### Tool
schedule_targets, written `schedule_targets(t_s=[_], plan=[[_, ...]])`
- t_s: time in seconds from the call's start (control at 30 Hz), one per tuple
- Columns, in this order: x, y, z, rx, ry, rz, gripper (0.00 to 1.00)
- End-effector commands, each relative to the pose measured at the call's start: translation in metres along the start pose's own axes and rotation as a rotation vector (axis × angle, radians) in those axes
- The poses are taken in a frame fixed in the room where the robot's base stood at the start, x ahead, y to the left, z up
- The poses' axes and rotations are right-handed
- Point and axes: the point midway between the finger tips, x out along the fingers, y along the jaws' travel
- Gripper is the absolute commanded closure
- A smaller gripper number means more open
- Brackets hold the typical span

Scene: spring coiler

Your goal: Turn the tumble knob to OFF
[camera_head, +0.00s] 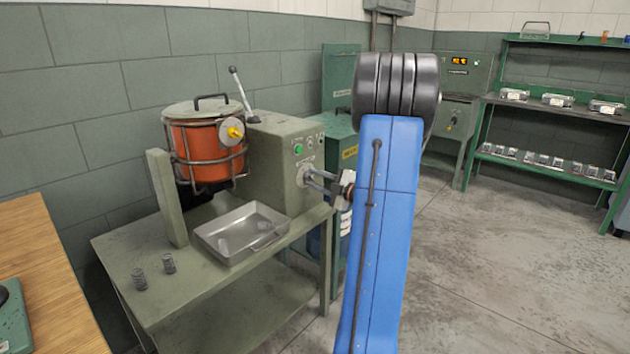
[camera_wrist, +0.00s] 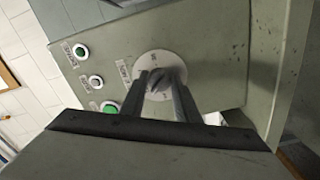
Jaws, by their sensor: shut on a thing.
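The tumble knob (camera_head: 304,174) is on the front panel of the grey-green tumbler housing (camera_head: 266,150). In the wrist view it is a dark grip bar (camera_wrist: 158,86) on a round light dial plate (camera_wrist: 160,64). My gripper (camera_head: 311,177) reaches the panel from the right. In the wrist view my gripper (camera_wrist: 162,88) has one finger on each side of the bar and is shut on it. The dial marks are too small to read, so I cannot tell which setting the knob points to.
Green buttons (camera_head: 298,149) sit on the panel close to the knob. An orange drum (camera_head: 200,152) in a cage stands left of the housing. A metal tray (camera_head: 212,243) and two springs (camera_head: 139,281) are on the bench. Open floor (camera_head: 470,260) lies to the right.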

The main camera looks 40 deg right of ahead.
Motion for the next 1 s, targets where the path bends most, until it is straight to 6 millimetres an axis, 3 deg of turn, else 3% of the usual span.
schedule_targets(t_s=[0.6,1.0], plan=[[-0.0005,0.0,-0.0003,-0.577,0.0,-0.002,0.94],[-0.0005,-0.0001,-0.0007,-0.848,0.0,-0.002,0.94]])
